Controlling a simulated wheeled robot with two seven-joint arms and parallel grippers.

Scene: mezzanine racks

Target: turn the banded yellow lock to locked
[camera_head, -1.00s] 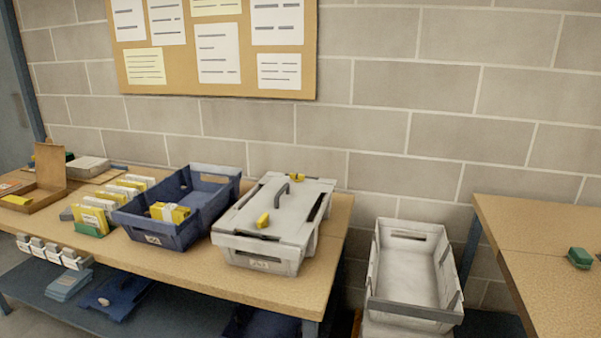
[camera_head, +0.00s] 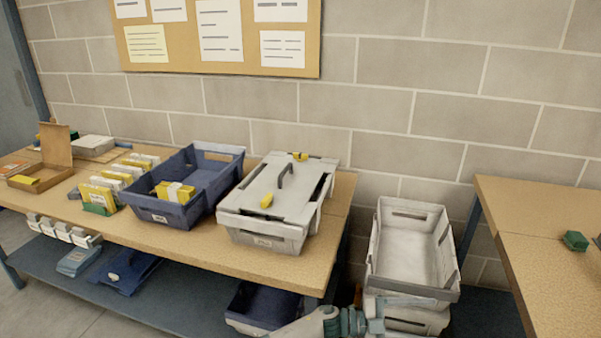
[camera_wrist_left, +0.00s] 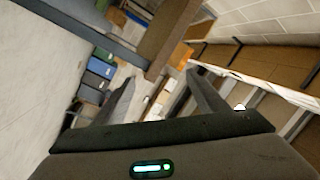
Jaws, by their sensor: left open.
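A grey crate with a pale grey lid (camera_head: 262,190) stands on the wooden bench. One yellow lock (camera_head: 266,201) sits on the lid's near side, lying at a slant. Another yellow lock (camera_head: 301,156) sits at the lid's far edge. The bands are too small to make out, so I cannot tell which lock is banded. In the left wrist view my left gripper (camera_wrist_left: 165,90) is open, with nothing between its fingers. An arm part of mine shows at the bottom of the head view, well below and right of the lidded crate. My right gripper is not seen.
A blue crate (camera_head: 207,172) with yellow packs stands left of the lidded crate. Card stacks and an open cardboard box (camera_head: 57,150) are farther left. An empty grey crate (camera_head: 408,250) stands low, right of the bench (camera_head: 200,240). Another bench (camera_head: 540,260) is at the right.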

